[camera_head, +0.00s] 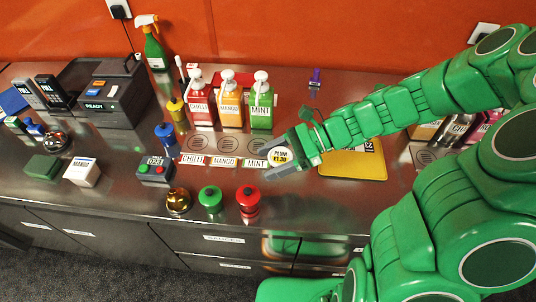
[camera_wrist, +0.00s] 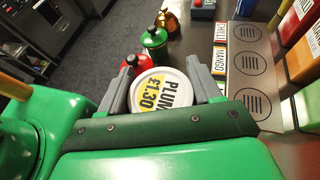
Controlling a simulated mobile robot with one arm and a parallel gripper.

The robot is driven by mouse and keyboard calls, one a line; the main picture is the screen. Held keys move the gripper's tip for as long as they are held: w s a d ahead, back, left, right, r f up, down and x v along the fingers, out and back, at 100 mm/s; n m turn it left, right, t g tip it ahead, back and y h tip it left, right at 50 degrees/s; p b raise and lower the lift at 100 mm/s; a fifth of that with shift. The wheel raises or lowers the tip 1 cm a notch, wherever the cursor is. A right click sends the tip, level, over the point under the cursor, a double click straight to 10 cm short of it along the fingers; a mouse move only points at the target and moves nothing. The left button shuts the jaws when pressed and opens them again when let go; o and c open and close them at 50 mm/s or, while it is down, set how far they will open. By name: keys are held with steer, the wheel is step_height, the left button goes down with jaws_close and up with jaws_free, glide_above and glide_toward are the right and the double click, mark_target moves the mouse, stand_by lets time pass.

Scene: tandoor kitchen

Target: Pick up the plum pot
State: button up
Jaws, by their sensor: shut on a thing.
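The plum pot has a white lid with a yellow band reading "PLUM £1.30". In the wrist view the plum pot (camera_wrist: 160,92) sits between the two grey fingers of my gripper (camera_wrist: 163,80), which is shut on it. In the head view the pot's lid (camera_head: 281,156) shows between the fingers of my gripper (camera_head: 279,160), above the dark counter near the label row. Its sides are mostly hidden by the fingers. I cannot tell whether its base touches the counter.
Red (camera_head: 248,199), green (camera_head: 210,198) and gold (camera_head: 178,201) round-topped items stand along the front edge. Chilli (camera_head: 200,105), mango (camera_head: 231,104) and mint (camera_head: 262,106) pump bottles stand behind the labels. A yellow board (camera_head: 352,166) lies right, under my arm.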

steer(key=s+d+r, duration=0.2)
steer(key=s+r, duration=0.1)
steer(key=s, duration=0.3)
steer(key=shift+s+d, duration=0.2)
steer(key=shift+d, duration=0.2)
